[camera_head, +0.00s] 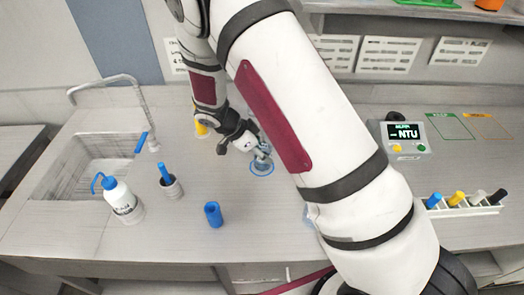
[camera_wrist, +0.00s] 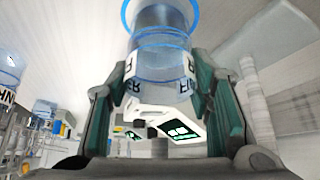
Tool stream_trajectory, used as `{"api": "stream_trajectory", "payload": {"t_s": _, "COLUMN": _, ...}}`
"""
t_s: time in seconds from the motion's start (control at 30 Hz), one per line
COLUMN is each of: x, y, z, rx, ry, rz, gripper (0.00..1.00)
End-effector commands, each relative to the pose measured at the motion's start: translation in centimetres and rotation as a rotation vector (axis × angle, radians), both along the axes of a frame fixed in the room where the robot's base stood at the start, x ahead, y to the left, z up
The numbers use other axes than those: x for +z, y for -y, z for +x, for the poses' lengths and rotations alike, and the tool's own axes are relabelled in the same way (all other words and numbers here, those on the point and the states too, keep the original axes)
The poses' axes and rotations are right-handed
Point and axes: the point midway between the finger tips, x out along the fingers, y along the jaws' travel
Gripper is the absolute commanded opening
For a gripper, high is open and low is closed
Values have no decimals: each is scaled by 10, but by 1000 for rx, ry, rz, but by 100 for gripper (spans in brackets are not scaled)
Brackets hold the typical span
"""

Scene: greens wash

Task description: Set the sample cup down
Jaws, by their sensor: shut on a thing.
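My gripper (camera_head: 259,150) is shut on a clear sample cup (camera_head: 263,162) over a blue ring (camera_head: 262,173) marked on the counter. In the wrist view the cup (camera_wrist: 163,55) sits between the two green-padded fingers. Its label is partly covered by them, and its lettering appears upside down. The blue ring (camera_wrist: 192,8) shows around the cup's far end. I cannot tell whether the cup's base touches the counter. My forearm hides the counter just to the right of the cup in the head view.
A blue container (camera_head: 213,215), a dark cup with a blue item (camera_head: 170,187) and a wash bottle (camera_head: 121,199) stand left of the ring. The sink (camera_head: 85,168) is further left. A meter (camera_head: 403,137) and a white rack (camera_head: 468,208) stand right.

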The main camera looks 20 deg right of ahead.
Motion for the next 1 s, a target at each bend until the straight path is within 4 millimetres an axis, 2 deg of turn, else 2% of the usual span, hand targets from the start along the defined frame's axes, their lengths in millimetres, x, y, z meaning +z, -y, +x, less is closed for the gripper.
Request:
{"api": "stream_trajectory", "payload": {"t_s": 0.03, "x": -1, "y": 0, "z": 0, "rx": 1, "ry": 0, "rz": -1, "gripper": 12}}
{"api": "stream_trajectory", "payload": {"t_s": 0.07, "x": -1, "y": 0, "z": 0, "rx": 0, "ry": 0, "rz": 0, "gripper": 51}}
{"api": "stream_trajectory", "payload": {"t_s": 0.13, "x": -1, "y": 0, "z": 0, "rx": 0, "ry": 0, "rz": 0, "gripper": 67}}
{"api": "stream_trajectory", "payload": {"t_s": 0.57, "x": 5, "y": -3, "z": 1, "rx": 1, "ry": 2, "rz": 0, "gripper": 67}}
{"api": "stream_trajectory", "payload": {"t_s": 0.67, "x": 16, "y": -11, "z": 1, "rx": 1, "ry": 4, "rz": 0, "gripper": 67}}
{"api": "stream_trajectory", "payload": {"t_s": 1.0, "x": 73, "y": -48, "z": -2, "rx": 2, "ry": 3, "rz": 2, "gripper": 67}}
